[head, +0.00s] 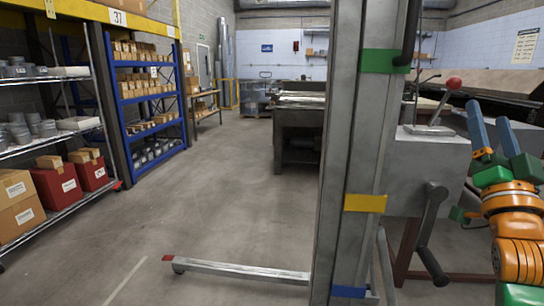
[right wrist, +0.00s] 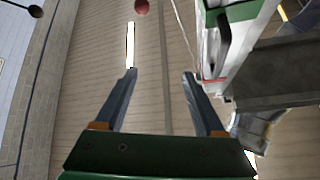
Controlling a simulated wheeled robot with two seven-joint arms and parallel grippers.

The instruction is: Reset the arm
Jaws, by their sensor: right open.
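My right gripper (head: 490,125) is at the right edge of the head view, raised beside a grey machine with a red-knobbed lever. Its two blue-grey fingers point up and are apart, with nothing between them. In the right wrist view the same gripper (right wrist: 160,75) is open and empty, with the ceiling and a wall behind it. The red knob (head: 453,83) is left of the fingers in the head view and also shows at the top of the right wrist view (right wrist: 142,7). My left gripper is in neither view.
A tall grey post (head: 352,150) with coloured bands stands close in front, its foot (head: 240,270) reaching left along the floor. The grey machine (head: 425,170) with a crank handle (head: 431,225) is beside my right arm. Shelves (head: 150,90) line the left; the middle floor is clear.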

